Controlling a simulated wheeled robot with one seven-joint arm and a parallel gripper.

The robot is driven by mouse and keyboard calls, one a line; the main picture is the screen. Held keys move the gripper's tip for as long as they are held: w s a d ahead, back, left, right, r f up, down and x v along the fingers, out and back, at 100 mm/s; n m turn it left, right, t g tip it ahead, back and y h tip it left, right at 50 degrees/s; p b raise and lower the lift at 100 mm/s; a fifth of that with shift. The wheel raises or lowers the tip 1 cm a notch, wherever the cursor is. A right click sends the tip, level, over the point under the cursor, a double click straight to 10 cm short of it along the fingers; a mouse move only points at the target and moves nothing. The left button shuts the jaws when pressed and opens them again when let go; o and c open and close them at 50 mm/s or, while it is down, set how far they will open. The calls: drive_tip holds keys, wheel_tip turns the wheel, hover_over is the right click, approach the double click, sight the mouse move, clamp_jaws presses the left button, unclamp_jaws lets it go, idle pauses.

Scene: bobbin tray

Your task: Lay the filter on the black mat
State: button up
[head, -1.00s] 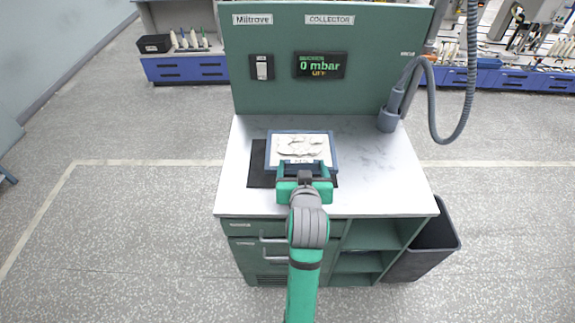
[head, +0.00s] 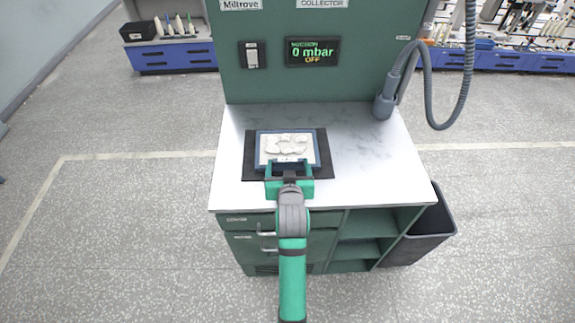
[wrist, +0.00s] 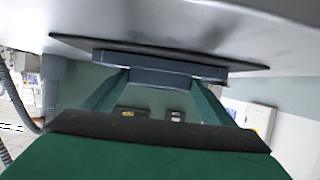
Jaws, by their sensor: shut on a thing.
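The filter (head: 287,136) is a flat panel with a dark blue frame and a pale, lumpy face turned up. My gripper (head: 289,163) is shut on its near edge. The filter is over the black mat (head: 321,143), with a dark border of mat showing around it. In the wrist view, which looks upside down, the filter's frame (wrist: 160,70) is level along the mat (wrist: 75,42) and very close to it or touching; I cannot tell which. The gripper's fingers (wrist: 158,82) reach the frame.
The white worktop (head: 375,170) is clear right of the mat. A green back panel (head: 390,60) with a switch and a display reading 0 mbar, OFF stands behind. A grey hose (head: 430,95) hangs at the right. A dark bin (head: 430,235) stands beside the cabinet.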

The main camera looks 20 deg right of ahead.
drive_tip(key=shift+f, duration=0.1)
drive_tip(key=o, duration=1.2)
drive_tip(key=shift+c, duration=0.2)
